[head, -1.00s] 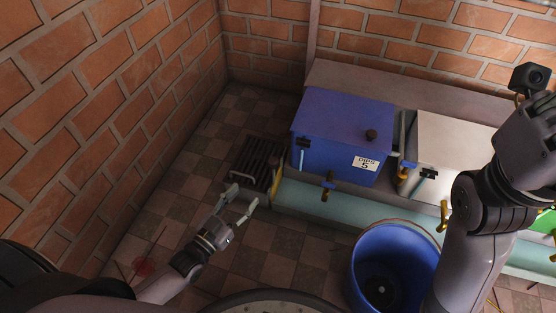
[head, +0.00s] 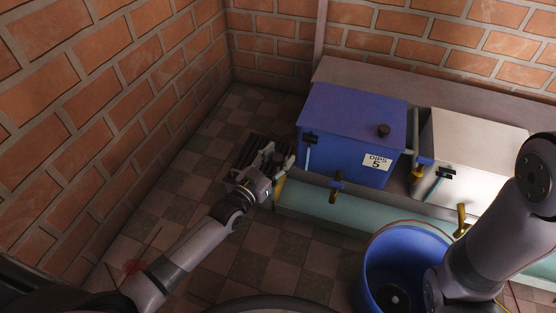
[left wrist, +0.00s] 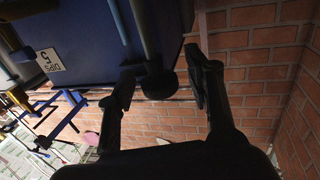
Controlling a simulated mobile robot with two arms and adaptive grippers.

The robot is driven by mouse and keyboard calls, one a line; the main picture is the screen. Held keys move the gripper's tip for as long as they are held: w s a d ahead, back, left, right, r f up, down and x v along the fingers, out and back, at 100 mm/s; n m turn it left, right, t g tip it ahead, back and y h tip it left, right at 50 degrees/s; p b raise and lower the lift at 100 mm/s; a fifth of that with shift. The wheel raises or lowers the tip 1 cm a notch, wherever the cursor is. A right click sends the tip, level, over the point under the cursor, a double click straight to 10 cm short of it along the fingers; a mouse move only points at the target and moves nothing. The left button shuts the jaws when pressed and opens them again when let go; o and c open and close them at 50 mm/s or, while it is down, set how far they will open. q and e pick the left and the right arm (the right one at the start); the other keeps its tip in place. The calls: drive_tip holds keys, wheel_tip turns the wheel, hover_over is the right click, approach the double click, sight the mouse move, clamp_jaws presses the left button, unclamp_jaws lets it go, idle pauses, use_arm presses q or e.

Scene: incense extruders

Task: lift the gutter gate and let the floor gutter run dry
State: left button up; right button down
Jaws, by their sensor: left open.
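The floor gutter (head: 330,205) is a pale teal channel running along the foot of the tank ledge. At its left end stands a narrow yellowish plate (head: 279,188), which looks like the gutter gate; my left gripper partly covers it. My left gripper (head: 276,160) is open just above and beyond that plate, over the near edge of the dark floor grate (head: 250,150). In the left wrist view its two fingers (left wrist: 163,85) are apart, with a dark rounded end of a rod (left wrist: 158,84) showing between them; contact cannot be told. My right gripper is out of view.
A blue tank (head: 345,125) marked "DIPS 5" stands on the ledge right of my left gripper, with a brass tap (head: 336,190) over the gutter. A pale tank (head: 465,155) and a blue bucket (head: 405,245) are further right. A brick wall (head: 110,120) bounds the left.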

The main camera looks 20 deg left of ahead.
use_arm(q)
drive_tip(key=shift+c, duration=0.4)
clamp_jaws()
idle(0.5)
